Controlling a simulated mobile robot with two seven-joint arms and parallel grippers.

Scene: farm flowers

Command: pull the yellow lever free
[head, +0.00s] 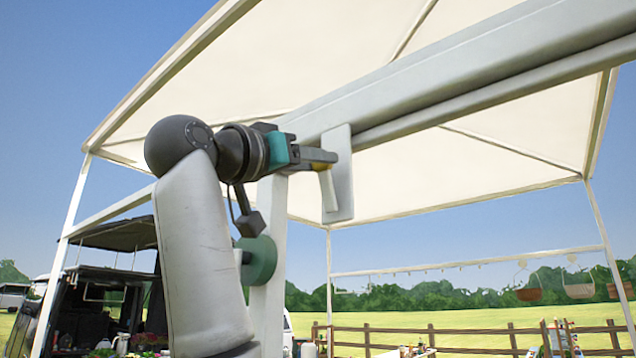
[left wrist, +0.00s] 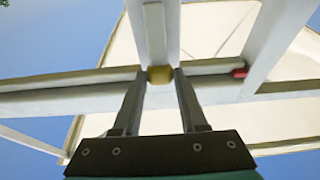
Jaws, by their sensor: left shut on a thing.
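The yellow lever (head: 321,166) shows as a small yellow end with a pale bar hanging below it, beside a white plate on the canopy's beam. In the left wrist view the yellow piece (left wrist: 160,75) sits between my two fingertips. My left gripper (head: 326,161) reaches in from the left and is shut on the lever; its fingers hide part of it. The fingertips (left wrist: 160,79) lie close to the white plate (head: 343,185). Whether the lever is still seated cannot be told. My right gripper is not in view.
A white beam (head: 450,85) runs past the gripper to the upper right under the cream canopy (head: 330,55). A white post (head: 268,300) stands just behind my arm. A red piece (left wrist: 239,73) sits on the frame in the left wrist view. Hanging baskets (head: 528,294) are far right.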

